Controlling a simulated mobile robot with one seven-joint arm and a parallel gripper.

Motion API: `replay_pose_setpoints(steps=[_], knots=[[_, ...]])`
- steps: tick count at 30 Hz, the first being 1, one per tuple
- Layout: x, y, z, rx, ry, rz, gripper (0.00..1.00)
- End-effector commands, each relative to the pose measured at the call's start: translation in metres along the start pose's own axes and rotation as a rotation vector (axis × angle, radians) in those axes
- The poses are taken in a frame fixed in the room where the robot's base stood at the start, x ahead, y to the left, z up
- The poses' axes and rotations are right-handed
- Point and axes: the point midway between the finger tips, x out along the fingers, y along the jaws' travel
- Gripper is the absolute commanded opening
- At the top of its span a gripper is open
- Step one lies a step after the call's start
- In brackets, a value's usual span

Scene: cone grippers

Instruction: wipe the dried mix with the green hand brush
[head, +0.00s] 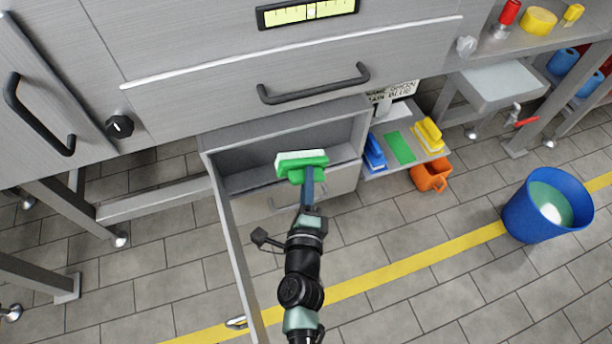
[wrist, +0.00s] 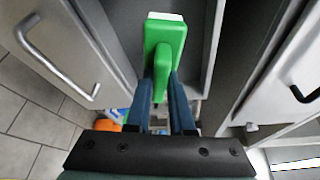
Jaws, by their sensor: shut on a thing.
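The green hand brush (head: 313,159) has a green body and white bristles along its far side. I cannot make out any dried mix in either view.
A low shelf to the right holds a blue brush (head: 375,152), a yellow brush (head: 429,133) and a bare green patch (head: 399,147). An orange container (head: 430,176) is beside it. A blue bin (head: 520,218) stands at right. Tiled floor is clear in front.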

Motion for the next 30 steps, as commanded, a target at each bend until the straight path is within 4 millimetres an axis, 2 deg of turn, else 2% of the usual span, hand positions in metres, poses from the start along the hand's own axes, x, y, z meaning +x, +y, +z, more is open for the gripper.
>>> replay_pose_setpoints(steps=[5, 15, 30], knots=[[-0.003, 0.000, -0.002, 0.000, 0.000, -0.001, 0.00], [-0.027, 0.000, -0.011, -0.001, 0.000, -0.001, 0.00], [-0.027, 0.000, -0.011, 0.000, 0.000, -0.001, 0.00]])
